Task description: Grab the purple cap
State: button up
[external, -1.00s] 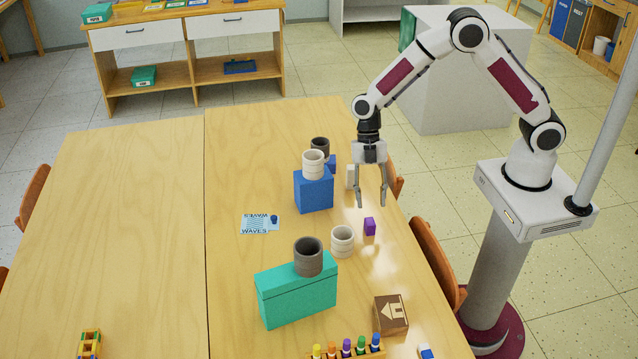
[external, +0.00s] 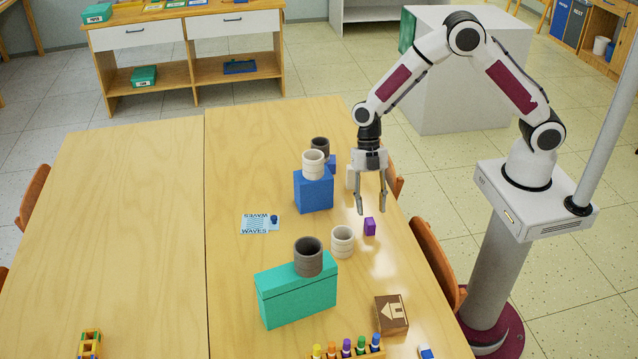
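A small purple block-like piece (external: 370,227) stands on the table near its right edge. My gripper (external: 372,210) points straight down just above and behind it, with its two fingers apart and nothing between them. The fingertips appear close to the top of the purple piece; the exact gap cannot be told. A purple-topped marker (external: 347,343) stands among other coloured markers in a wooden rack at the front edge of the picture, well away from my gripper.
A cream ribbed cup (external: 342,241) stands left of the purple piece. A blue block (external: 313,191) carries another cream cup (external: 313,164). A teal box (external: 297,298) carries a grey cup (external: 308,257). A house-marked wooden block (external: 391,314) is in front. The table's left half is mostly clear.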

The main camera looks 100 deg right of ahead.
aim_at(370, 221)
jog(key=shift+a+f, duration=0.1)
jog(key=shift+f, duration=0.15)
jog(key=shift+f, duration=0.1)
jog(key=shift+w+x, duration=0.1)
jog(key=shift+x, duration=1.15)
jog(key=shift+w+x, duration=0.15)
jog(key=shift+x, duration=1.1)
jog(key=c, duration=0.8)
